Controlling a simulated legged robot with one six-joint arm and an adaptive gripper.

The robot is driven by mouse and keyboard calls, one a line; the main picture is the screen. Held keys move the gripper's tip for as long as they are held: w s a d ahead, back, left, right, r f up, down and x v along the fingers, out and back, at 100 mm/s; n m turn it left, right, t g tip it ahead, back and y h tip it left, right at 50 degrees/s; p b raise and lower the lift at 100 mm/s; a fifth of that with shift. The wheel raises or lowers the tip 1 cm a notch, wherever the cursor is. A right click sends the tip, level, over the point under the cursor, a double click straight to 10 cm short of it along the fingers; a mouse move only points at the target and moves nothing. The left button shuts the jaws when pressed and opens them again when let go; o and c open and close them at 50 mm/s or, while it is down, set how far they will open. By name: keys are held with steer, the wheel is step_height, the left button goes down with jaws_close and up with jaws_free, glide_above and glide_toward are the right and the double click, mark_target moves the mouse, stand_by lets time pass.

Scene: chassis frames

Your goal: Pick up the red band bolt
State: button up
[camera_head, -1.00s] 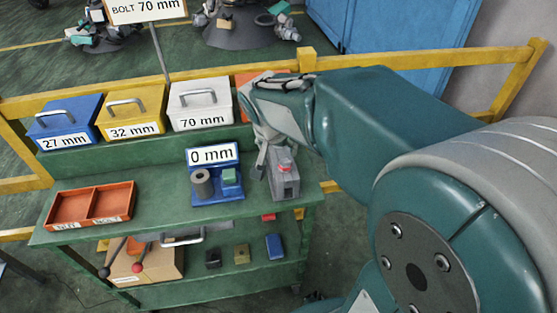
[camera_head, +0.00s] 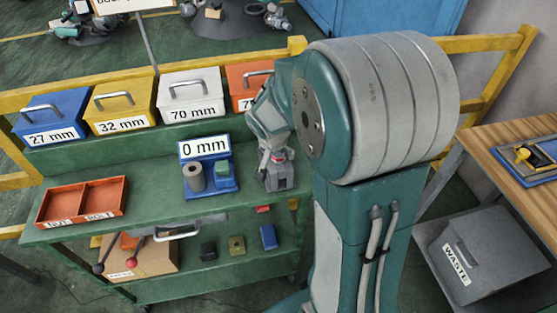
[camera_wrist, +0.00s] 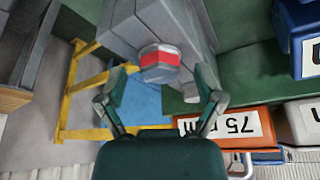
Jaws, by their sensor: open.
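The red band bolt (camera_wrist: 160,62) shows in the wrist view as a grey rounded head with a red band. It stands at a grey vise-like block (camera_wrist: 150,25) and lies between the open fingertips of my gripper (camera_wrist: 162,77), with no clear contact. In the head view the grey block (camera_head: 279,178) stands at the right end of the green bench, and a small red patch of the bolt (camera_head: 278,157) shows above it. My gripper (camera_head: 272,147) is just over it there, partly hidden by its own wrist.
A blue stand labelled 0 mm (camera_head: 211,186) is left of the block. An orange two-part tray (camera_head: 84,202) lies farther left. Labelled bins, including a grey 70 mm one (camera_head: 190,100), line the back. A wooden table (camera_head: 510,145) and grey waste bin (camera_head: 478,262) are right.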

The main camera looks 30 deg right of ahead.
steer(key=shift+a+f, duration=0.15)
jaws_close()
